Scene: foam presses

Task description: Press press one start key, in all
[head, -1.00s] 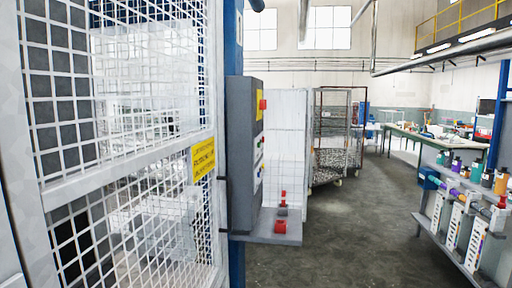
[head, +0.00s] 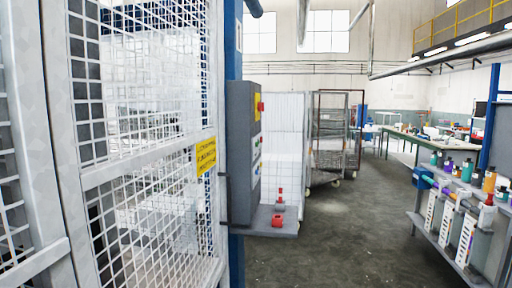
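A grey control box (head: 243,150) is mounted on a blue post to the right of the white mesh guard. Its face is seen at a steep angle. It carries a red button (head: 261,106) near the top and several small keys (head: 257,154) below, too small to tell apart. A grey shelf (head: 262,229) juts out under the box with red items (head: 277,220) on it. My gripper is not in view.
The white mesh guard (head: 150,170) with a yellow sign (head: 206,156) fills the left. A wire cage trolley (head: 332,140) stands behind the box. A rack with bottles (head: 450,215) stands at right. The grey floor (head: 345,235) between is clear.

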